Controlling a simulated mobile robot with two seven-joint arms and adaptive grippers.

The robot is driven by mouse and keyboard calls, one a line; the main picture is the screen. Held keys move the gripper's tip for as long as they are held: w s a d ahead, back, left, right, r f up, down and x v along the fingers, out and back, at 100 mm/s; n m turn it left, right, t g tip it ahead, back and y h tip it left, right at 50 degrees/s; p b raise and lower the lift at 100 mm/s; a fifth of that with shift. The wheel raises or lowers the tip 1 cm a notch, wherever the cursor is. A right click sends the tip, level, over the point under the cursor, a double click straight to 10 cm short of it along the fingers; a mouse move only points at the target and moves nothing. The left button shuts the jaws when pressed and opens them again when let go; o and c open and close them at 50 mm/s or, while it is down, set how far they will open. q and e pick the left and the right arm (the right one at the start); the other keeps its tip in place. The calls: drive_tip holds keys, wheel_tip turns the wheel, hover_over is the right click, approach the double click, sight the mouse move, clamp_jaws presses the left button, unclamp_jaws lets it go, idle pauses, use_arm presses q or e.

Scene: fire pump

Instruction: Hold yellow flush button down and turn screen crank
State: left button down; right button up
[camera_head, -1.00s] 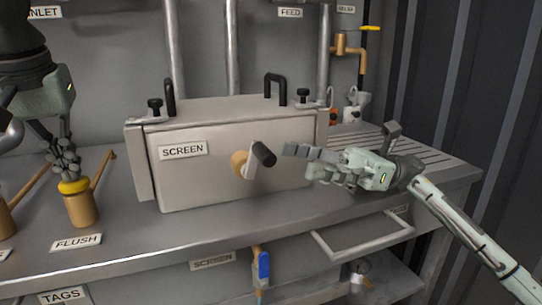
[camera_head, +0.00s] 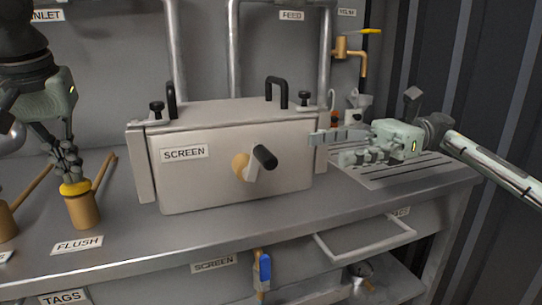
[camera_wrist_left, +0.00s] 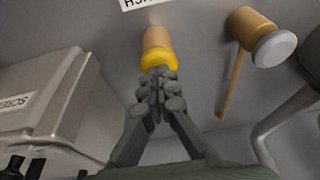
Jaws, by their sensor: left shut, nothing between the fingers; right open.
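The yellow flush button (camera_head: 75,188) tops a brass post behind the FLUSH label (camera_head: 77,245). My left gripper (camera_head: 70,172) is shut and empty, with its fingertips pointing down at the button's top; they appear to touch it. The left wrist view shows the fingertips (camera_wrist_left: 158,75) against the yellow button (camera_wrist_left: 157,58); whether it is pressed in, I cannot tell. The screen crank (camera_head: 256,168), with a black handle and brass hub, is on the front of the SCREEN box (camera_head: 215,190). My right gripper (camera_head: 345,147) is open and empty, to the right of the crank and apart from it.
Black clamp knobs and handles (camera_head: 276,90) stand on the box's top. Brass levers stand at the left. A drawer handle (camera_head: 365,240) and a blue valve handle (camera_head: 264,267) are below the bench front. The slotted drain area (camera_head: 400,175) is at the right.

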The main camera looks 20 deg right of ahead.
sight(270, 157)
drive_tip(key=a, duration=1.1)
drive_tip(key=shift+a, duration=0.15)
